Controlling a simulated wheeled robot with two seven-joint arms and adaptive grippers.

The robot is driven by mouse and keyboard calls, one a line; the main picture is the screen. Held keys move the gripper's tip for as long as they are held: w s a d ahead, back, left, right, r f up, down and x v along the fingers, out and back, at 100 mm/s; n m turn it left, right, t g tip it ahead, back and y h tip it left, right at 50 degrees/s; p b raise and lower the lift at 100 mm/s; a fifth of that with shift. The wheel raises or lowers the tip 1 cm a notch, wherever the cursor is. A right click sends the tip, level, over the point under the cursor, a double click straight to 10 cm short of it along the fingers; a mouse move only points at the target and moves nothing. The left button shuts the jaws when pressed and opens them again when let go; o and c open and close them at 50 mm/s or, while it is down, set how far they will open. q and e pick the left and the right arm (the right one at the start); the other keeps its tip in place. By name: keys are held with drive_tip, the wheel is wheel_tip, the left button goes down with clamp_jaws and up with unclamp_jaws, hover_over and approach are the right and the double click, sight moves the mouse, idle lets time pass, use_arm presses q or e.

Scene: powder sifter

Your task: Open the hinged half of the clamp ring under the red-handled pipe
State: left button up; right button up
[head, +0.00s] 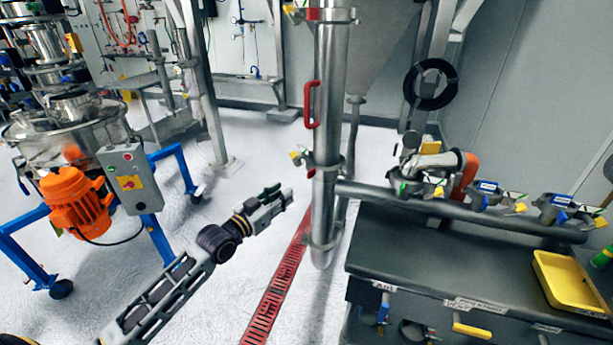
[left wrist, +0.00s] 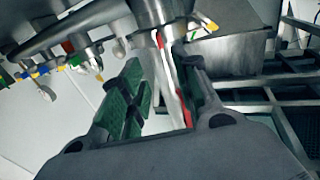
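The steel pipe (head: 328,90) stands upright in the middle of the head view, with a red handle (head: 311,105) on its left side. Below the handle a clamp ring (head: 325,166) sits around the pipe, with a yellow tab (head: 296,156) sticking out left. I cannot tell whether its hinged half is closed. My left gripper (head: 288,196) is in front of the pipe, to the left and a little below the ring, apart from it. The left wrist view shows its green-padded fingers (left wrist: 157,100) spread with nothing held. My right gripper is not in view.
An orange motor (head: 76,202) on a blue wheeled frame stands left. A red floor grate (head: 277,290) runs below.

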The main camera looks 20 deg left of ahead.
sight(308, 175)
use_arm(q)
drive_tip(key=shift+w+f, duration=0.1)
idle(0.3)
drive_tip(key=shift+w, duration=0.1)
drive_tip(key=shift+p+x, duration=0.55)
drive_tip(key=shift+x, duration=6.2)
clamp_jaws()
